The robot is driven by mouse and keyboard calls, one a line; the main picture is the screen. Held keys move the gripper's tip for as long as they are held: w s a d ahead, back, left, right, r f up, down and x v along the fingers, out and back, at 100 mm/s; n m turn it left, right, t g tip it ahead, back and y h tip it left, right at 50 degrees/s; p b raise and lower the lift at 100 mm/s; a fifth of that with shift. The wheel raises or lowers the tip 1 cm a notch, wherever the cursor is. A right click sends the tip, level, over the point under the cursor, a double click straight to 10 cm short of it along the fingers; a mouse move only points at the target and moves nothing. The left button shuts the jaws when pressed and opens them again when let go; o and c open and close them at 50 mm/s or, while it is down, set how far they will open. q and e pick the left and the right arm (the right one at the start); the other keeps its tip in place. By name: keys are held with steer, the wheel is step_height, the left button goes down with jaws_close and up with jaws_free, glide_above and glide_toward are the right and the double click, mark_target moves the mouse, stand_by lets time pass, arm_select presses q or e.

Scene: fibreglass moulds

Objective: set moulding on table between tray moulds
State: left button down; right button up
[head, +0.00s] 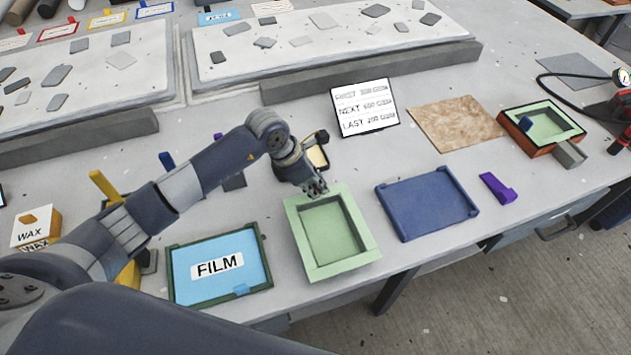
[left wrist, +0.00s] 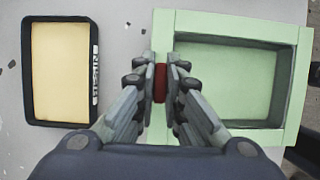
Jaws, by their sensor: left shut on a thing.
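The pale green moulding (head: 361,256), a hollow rectangular tray shape, is at the front of the table (head: 420,150). On its left is a dark green tray with a blue sheet labelled FILM (head: 215,283); on its right is a blue tray (head: 427,205). My left gripper (head: 316,188) is shut at the moulding's far left rim. In the left wrist view, the fingers (left wrist: 160,82) close at the moulding's left wall (left wrist: 163,35), with a small dark red piece between the tips. I cannot tell whether the moulding touches the table. My right gripper is out of view.
A brown board (head: 457,123), a purple piece (head: 497,187) and an orange-rimmed mould (head: 512,128) are to the right. The table's front edge is close.

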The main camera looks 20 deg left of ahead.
arm_select(q)
steer(key=shift+f, duration=0.1)
steer(key=c, duration=1.7)
jaws_free()
steer(key=shift+b+v, duration=1.25)
steer(key=shift+v, duration=4.75)
